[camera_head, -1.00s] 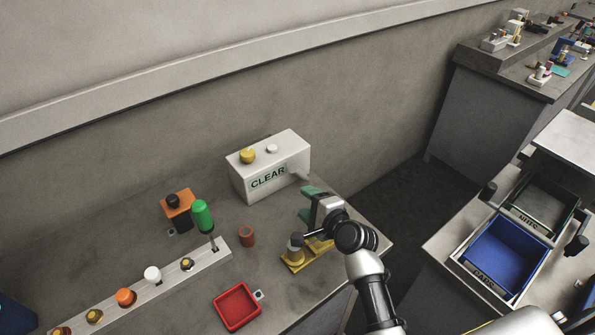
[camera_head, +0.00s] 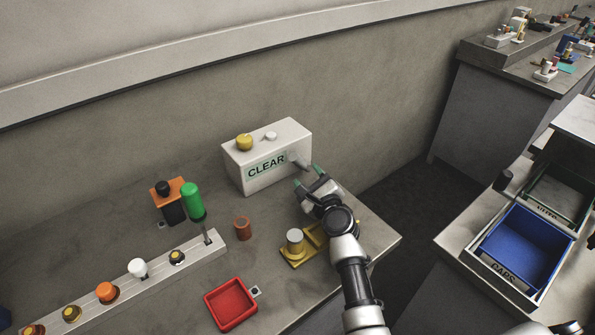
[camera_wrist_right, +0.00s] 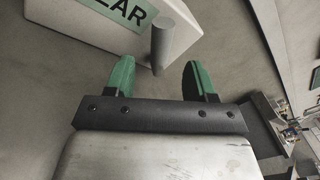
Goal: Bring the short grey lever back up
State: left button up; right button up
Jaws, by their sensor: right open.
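The short grey lever (camera_head: 299,161) sticks out from the right end of the white CLEAR box (camera_head: 240,172) and slopes downward. In the right wrist view the lever (camera_wrist_right: 173,40) is a plain grey cylinder beside the box (camera_wrist_right: 165,18). Its free end lies just ahead of the gap between my green fingertips. My right gripper (camera_head: 306,176) is open and empty in front of the lever, with its fingers pointing at it; in the wrist view the gripper (camera_wrist_right: 158,78) shows no clear contact with the lever. My left gripper is not in view.
A green-handled lever (camera_head: 194,202) rises from the white strip of knobs (camera_head: 157,285). A brown cup (camera_head: 243,228) and red tray (camera_head: 231,304) are nearby. The wall is close behind the box.

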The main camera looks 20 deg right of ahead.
aim_at(300, 164)
jog(key=w, duration=0.2)
jog(key=w+b, duration=0.1)
jog(key=w, duration=0.1)
jog(key=w+b, duration=0.1)
jog(key=w, duration=0.1)
jog(key=shift+w+a, duration=0.25)
jog(key=shift+a, duration=0.1)
jog(key=shift+w+r, duration=0.15)
jog(key=shift+w, duration=0.35)
grip_shut()
